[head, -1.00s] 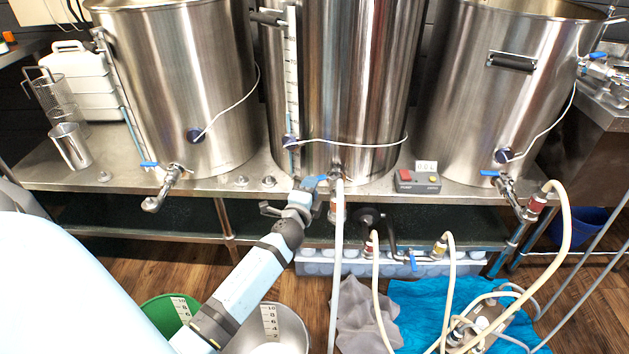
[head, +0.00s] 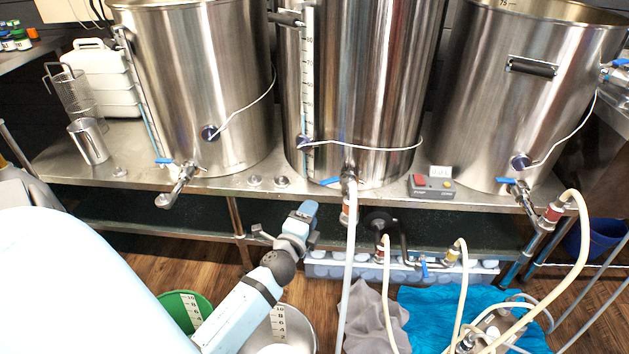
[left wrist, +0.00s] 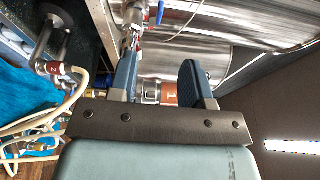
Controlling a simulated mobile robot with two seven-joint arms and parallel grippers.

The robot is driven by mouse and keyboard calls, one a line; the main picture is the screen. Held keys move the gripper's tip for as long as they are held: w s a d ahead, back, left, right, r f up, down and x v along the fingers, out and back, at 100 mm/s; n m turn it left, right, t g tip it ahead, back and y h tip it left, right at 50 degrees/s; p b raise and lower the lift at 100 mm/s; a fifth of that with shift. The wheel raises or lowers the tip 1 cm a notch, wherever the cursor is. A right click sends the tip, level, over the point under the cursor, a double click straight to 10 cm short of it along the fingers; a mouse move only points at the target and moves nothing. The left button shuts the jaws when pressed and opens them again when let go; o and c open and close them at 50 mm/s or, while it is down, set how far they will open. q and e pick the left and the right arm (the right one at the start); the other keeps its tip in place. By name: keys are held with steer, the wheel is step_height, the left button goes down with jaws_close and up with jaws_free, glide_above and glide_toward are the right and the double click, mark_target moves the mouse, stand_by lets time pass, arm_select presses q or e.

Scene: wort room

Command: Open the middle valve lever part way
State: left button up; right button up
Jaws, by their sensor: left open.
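The middle valve (head: 349,188) is at the foot of the middle steel kettle (head: 350,90), with a blue lever (head: 332,181) pointing left and slightly down in the head view. A pale hose (head: 349,260) hangs below it from a red-banded fitting (head: 346,211). My left gripper (head: 310,210) is open and empty, below and left of the lever, apart from it. The blue lever (left wrist: 160,12) is beyond the fingertips. My right gripper is not in view.
Left (head: 184,180) and right (head: 515,188) valves flank the middle one. A switch box (head: 431,187) stands on the steel shelf right of it. Below are a pump fitting with hoses, a blue cloth (head: 420,305), a green bucket (head: 172,312) and a steel pot (head: 300,335).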

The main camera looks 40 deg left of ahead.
arm_select(q)
steer(key=a+f+m+t+h+b, duration=0.15)
steer(key=a+m+h, duration=0.4)
steer(key=m, duration=0.65)
steer(key=m+g+h+b, duration=0.2)
steer(key=m+h, duration=0.6)
steer(key=m, duration=0.6)
glide_toward(320, 183)
steer(key=b+x, duration=0.2)
steer(key=x, duration=0.9)
steer(key=shift+d+r, duration=0.1)
steer(key=shift+r, duration=0.05)
steer(key=shift+w+d, duration=0.3)
steer(key=shift+w, duration=0.35)
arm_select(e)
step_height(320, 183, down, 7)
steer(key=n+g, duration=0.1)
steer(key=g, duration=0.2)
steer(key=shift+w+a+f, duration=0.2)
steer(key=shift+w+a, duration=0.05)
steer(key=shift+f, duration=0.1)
